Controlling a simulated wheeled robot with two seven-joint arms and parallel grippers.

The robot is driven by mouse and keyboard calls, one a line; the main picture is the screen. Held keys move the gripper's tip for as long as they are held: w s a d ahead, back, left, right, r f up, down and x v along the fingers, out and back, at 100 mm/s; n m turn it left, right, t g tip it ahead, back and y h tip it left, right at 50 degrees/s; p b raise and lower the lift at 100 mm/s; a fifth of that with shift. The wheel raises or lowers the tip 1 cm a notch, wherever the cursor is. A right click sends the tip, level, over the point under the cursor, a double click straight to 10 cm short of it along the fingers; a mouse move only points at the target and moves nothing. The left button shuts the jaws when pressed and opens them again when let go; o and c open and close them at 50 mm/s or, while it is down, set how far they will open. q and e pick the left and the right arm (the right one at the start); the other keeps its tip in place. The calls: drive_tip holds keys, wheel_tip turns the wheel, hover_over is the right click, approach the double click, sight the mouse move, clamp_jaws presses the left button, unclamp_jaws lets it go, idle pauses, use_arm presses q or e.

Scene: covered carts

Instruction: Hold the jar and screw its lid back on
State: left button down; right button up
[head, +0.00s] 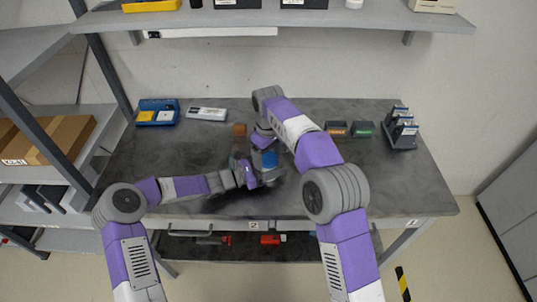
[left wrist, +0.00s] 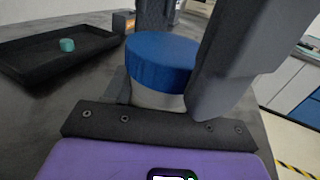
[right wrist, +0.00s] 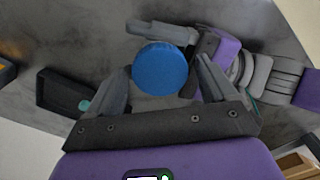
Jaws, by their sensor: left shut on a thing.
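The jar is a grey cylinder (left wrist: 158,97) with a blue lid (left wrist: 163,60) resting on its top in the left wrist view; whether the lid is threaded cannot be told. In the head view the lid (head: 268,159) is at the middle of the table, partly hidden by my arms. My left gripper (head: 255,176) is shut on the jar's body from the left, below the lid. My right gripper (right wrist: 163,72) points down from above, its fingers apart on either side of the lid (right wrist: 160,69), with a small gap at the right finger.
A black tray (left wrist: 100,52) with a small teal cap (left wrist: 67,45) lies beside the jar. A blue bin (head: 157,112), a light grey device (head: 206,114) and a dark rack (head: 401,130) stand farther off. The right front tabletop is clear.

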drive_tip(key=shift+o, duration=0.3)
drive_tip(key=shift+r, duration=0.1)
drive_tip(key=shift+r, duration=3.65)
use_arm(q)
drive_tip(key=shift+c, duration=1.4)
unclamp_jaws()
